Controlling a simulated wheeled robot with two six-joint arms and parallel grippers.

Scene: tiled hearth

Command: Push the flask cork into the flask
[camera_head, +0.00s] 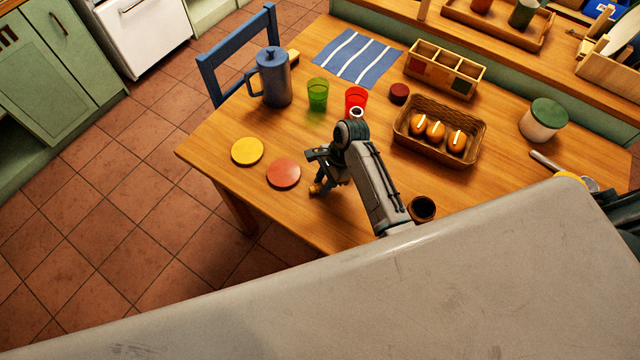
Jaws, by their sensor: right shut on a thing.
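My right gripper (322,172) is low over the front part of the wooden table, just right of the orange disc. Its jaws are shut on a small golden-brown piece (316,188), probably the flask cork, mostly hidden by the fingers. I cannot tell for sure which thing is the flask. A brown round vessel (422,208) with a dark open mouth stands right of my right forearm, partly cut off by my grey body. A blue-grey lidded jug (272,80) with a handle stands upright at the back left. My left gripper is not in view.
The wooden table (215,145) holds yellow (247,151) and orange (284,173) discs, a green cup (317,95), a red cup (355,98) behind my arm, and a wicker basket (409,141) of buns. A white jar (541,122) stands right. The table's left front corner is clear.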

